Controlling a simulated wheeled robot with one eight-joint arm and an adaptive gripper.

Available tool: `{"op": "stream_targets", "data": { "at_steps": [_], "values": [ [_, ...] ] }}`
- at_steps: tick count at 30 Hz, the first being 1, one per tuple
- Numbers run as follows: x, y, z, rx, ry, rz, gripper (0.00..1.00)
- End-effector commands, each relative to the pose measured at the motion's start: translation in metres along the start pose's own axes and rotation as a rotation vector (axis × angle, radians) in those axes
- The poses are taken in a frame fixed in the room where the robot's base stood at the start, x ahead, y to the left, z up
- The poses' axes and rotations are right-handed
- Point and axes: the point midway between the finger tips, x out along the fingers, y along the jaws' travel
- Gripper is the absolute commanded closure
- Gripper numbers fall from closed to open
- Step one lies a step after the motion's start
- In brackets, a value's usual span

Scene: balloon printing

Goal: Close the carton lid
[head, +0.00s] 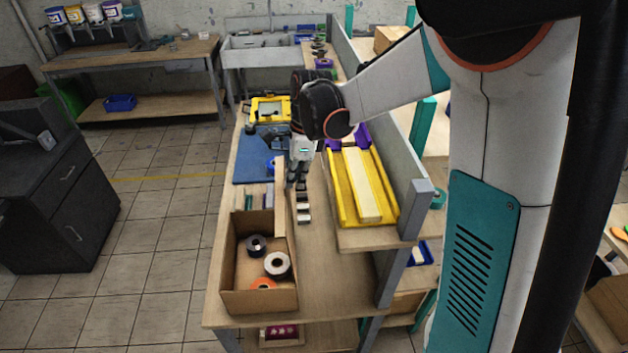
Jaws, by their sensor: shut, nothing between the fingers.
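The cardboard carton (259,301) stands open on the front left of the workbench. My gripper (296,184) points down just beyond and right of this flap. Its fingers are shut with nothing between them. Whether they touch the flap cannot be told.
A yellow tray (390,213) with a pale strip sits on the raised shelf at right. Small dark and white blocks (303,207) line the bench beside the carton. A blue mat (251,166) lies behind. The bench front right of the carton (335,270) is clear.

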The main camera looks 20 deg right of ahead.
Motion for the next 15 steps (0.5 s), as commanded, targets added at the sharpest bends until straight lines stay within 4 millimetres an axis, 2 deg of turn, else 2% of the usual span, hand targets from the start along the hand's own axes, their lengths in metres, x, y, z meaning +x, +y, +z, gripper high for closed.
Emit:
{"op": "stream_targets", "data": {
  "at_steps": [1,6,15],
  "values": [
    [0.004,0.001,0.015,-0.010,0.038,0.001,1.00],
    [0.014,0.000,0.052,-0.006,0.169,0.000,1.00],
    [0.048,0.000,0.120,-0.005,0.160,0.001,1.00]
  ]
}}
